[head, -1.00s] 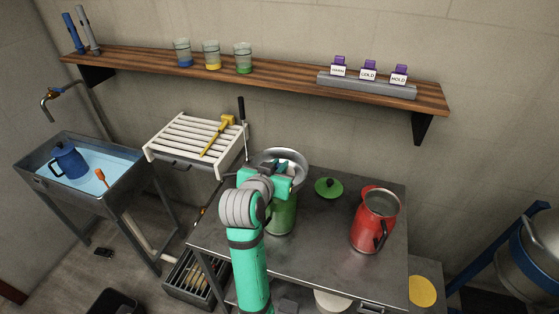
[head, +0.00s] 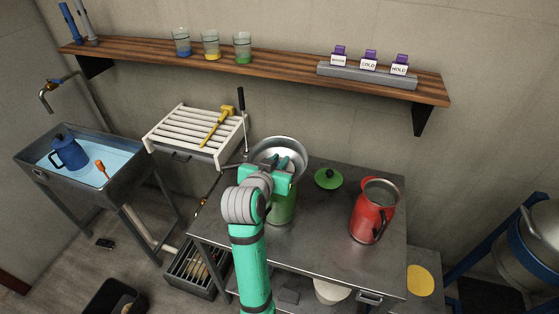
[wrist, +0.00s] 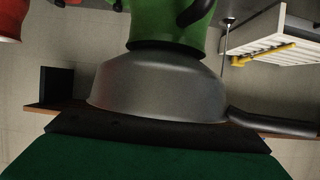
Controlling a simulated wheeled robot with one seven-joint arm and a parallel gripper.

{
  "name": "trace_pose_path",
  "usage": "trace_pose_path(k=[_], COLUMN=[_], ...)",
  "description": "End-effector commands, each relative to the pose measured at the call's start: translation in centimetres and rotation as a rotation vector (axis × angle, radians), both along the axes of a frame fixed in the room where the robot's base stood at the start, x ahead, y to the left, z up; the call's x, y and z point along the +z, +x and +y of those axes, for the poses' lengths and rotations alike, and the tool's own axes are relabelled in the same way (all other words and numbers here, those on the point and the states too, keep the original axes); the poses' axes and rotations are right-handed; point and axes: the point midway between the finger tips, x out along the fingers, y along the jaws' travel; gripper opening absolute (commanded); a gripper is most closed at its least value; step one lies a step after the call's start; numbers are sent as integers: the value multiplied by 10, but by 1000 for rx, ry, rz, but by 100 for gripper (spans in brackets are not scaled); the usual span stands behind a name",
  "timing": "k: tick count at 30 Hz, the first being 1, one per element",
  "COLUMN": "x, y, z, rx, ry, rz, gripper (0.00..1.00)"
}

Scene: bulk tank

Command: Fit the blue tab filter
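A wide metal bowl-like strainer (head: 277,148) sits on top of the green can (head: 284,207) on the metal table. In the wrist view the strainer (wrist: 155,92) fills the middle, against the green can (wrist: 160,20). My gripper (head: 283,164) is at the strainer's near side, its grey fingers overlapping the bowl. Whether it touches or grips anything is hidden, and its opening does not show. On the shelf stand clear cups with a blue base (head: 182,43), a yellow base (head: 211,46) and a green base (head: 242,49). I cannot make out a separate filter with a blue tab.
A red can (head: 368,215) and a green lid (head: 328,179) stand on the table (head: 325,250). The shelf (head: 290,72) also bears a labelled purple-capped row. Left are a white slatted rack (head: 190,140) with a yellow tool and a water-filled sink (head: 50,178).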

Motion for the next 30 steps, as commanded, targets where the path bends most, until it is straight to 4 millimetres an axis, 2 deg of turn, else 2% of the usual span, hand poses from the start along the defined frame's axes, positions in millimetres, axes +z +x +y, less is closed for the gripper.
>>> trace_pose_path(k=[1, 8, 11, 24, 30], x=[-14, -12, -6, 32, 39], y=[-1, -4, -14, -81, -94], z=[1, 3, 6, 30, 34], rx=[1, 2, 4, 7, 7], ry=[0, 0, 0, 0, 0], rz=[31, 29, 27, 5, 2], gripper=[34, 34, 35, 35, 35])
